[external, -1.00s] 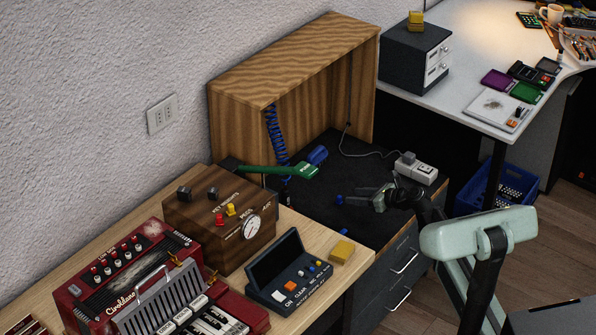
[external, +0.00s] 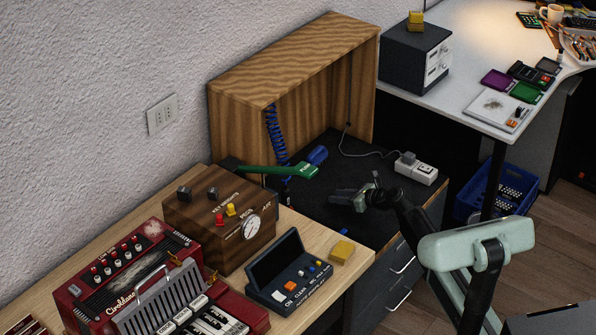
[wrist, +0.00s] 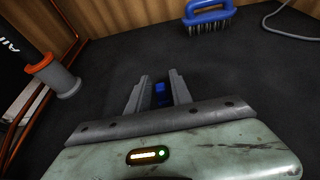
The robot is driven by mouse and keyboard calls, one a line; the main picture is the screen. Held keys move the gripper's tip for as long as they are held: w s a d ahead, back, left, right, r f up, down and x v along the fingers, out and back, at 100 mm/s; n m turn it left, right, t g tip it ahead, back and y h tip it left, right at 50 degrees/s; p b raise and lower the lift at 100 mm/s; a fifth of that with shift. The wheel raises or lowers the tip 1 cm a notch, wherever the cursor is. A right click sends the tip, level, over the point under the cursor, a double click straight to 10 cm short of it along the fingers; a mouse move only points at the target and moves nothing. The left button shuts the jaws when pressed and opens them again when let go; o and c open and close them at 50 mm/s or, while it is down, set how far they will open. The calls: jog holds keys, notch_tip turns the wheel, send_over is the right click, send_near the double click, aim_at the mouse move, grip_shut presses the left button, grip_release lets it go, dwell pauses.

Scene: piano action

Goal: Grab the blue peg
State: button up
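The blue peg (wrist: 160,91) lies on the dark mat in the wrist view, low between the two grey fingers of my gripper (wrist: 160,76). The fingers are apart, one on each side of it, and a dark gap shows around the blue. I cannot tell whether either finger touches it. The peg is hidden there behind the fingers.
A blue-handled brush (wrist: 208,18) stands ahead on the mat. An orange and grey cylinder (wrist: 57,79) is at the left. A white power strip (external: 416,168) with a cable lies behind my gripper. The wooden cabinet (external: 290,60) walls the back.

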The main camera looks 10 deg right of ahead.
grip_shut()
